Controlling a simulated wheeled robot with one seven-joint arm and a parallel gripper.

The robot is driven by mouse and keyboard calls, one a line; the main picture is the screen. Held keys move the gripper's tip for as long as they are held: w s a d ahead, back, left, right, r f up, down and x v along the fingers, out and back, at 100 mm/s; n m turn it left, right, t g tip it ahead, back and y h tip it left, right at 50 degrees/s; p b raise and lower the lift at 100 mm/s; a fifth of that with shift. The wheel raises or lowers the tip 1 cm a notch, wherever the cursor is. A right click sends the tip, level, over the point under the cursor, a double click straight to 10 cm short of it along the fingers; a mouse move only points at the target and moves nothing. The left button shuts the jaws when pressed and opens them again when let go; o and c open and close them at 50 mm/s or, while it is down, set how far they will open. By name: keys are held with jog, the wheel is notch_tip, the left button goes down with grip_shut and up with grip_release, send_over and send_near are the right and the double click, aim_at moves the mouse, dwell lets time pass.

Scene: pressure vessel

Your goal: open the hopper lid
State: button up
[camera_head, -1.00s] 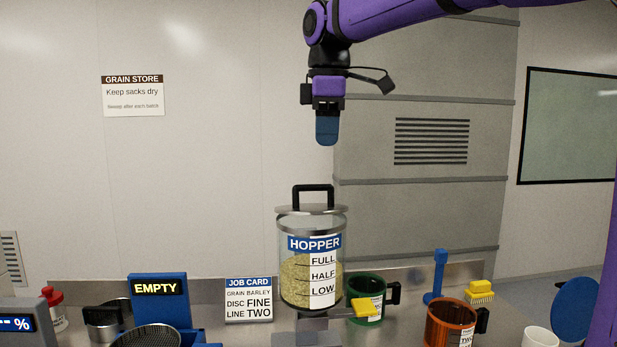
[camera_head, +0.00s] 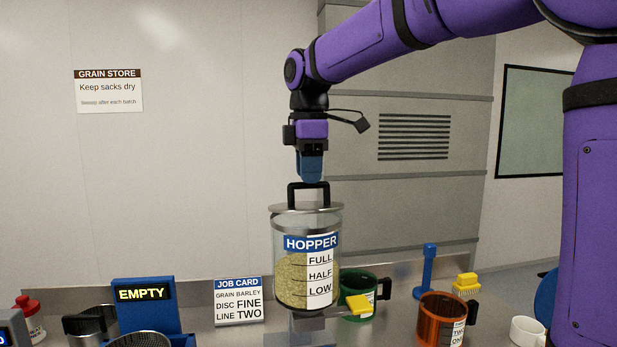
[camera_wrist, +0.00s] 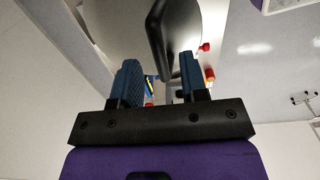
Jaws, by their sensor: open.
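Whether a finger touches the handle cannot be told.
A green mug (camera_head: 375,290) and a yellow slide (camera_head: 358,304) are by the hopper's lower right. An orange mug (camera_head: 438,318), a blue upright tool (camera_head: 429,265) and a yellow brush (camera_head: 466,282) stand further right. A blue EMPTY display (camera_head: 145,294) is at left. Air around the lid is clear.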

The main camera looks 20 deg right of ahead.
jog(key=shift+f, duration=0.8)
jog(key=shift+c, duration=0.4)
grip_shut()
jog(key=shift+w+r, duration=0.1)
